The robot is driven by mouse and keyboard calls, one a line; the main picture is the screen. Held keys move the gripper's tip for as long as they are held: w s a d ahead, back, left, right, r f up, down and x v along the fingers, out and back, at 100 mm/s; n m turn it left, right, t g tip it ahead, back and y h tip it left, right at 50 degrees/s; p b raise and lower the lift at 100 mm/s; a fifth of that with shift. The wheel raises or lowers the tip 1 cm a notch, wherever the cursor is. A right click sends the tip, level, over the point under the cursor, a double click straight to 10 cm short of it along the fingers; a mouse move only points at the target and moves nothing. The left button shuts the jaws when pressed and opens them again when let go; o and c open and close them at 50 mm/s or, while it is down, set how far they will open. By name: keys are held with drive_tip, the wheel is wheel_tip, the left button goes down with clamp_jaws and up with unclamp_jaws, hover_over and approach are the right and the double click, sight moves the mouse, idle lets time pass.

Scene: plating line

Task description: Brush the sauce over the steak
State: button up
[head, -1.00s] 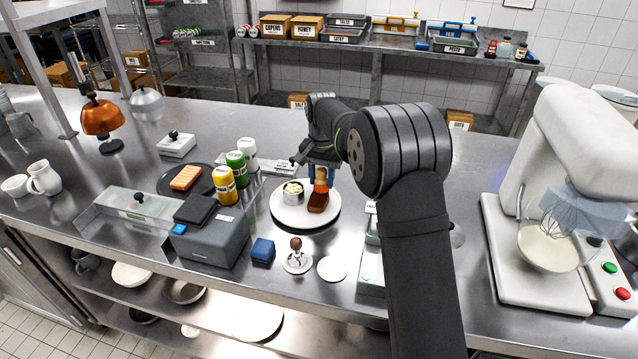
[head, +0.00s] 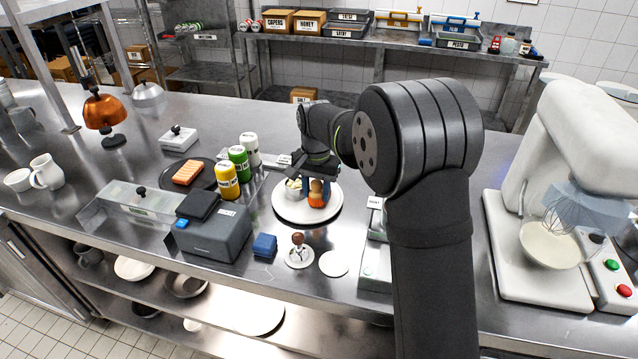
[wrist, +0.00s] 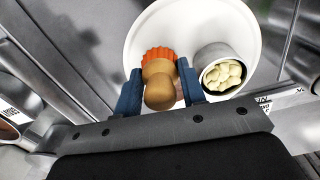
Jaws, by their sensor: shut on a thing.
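The brush has a wooden handle (wrist: 160,88) and an orange scalloped head (wrist: 158,53). My gripper (wrist: 160,92) is shut on the brush, one blue finger on each side of the handle. In the head view the orange brush head (head: 317,202) is over the white plate (head: 289,216). The plate also shows in the wrist view (wrist: 190,22). The steak is hidden behind the brush and gripper; I cannot tell whether the head touches it. A small metal cup (wrist: 208,57) of pale pieces stands on the plate beside the brush.
Yellow (head: 227,182), green (head: 239,163) and white (head: 250,150) bottles stand left of the plate. A grey box-shaped device (head: 222,238), a blue block (head: 264,246) and a wooden-handled press (head: 298,254) lie in front. A stand mixer (head: 505,270) stands right.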

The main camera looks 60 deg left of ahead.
drive_tip(key=shift+s+d, duration=0.35)
drive_tip(key=shift+r, duration=4.1)
drive_tip(key=w+d+r, duration=0.3)
drive_tip(key=w+d, duration=0.8)
drive_tip(key=w, duration=0.1)
drive_tip(key=w+d+r, duration=0.3)
drive_tip(key=w+d, duration=0.9)
drive_tip(key=w, duration=0.1)
drive_tip(key=shift+w, duration=0.2)
drive_tip(key=shift+r, duration=0.1)
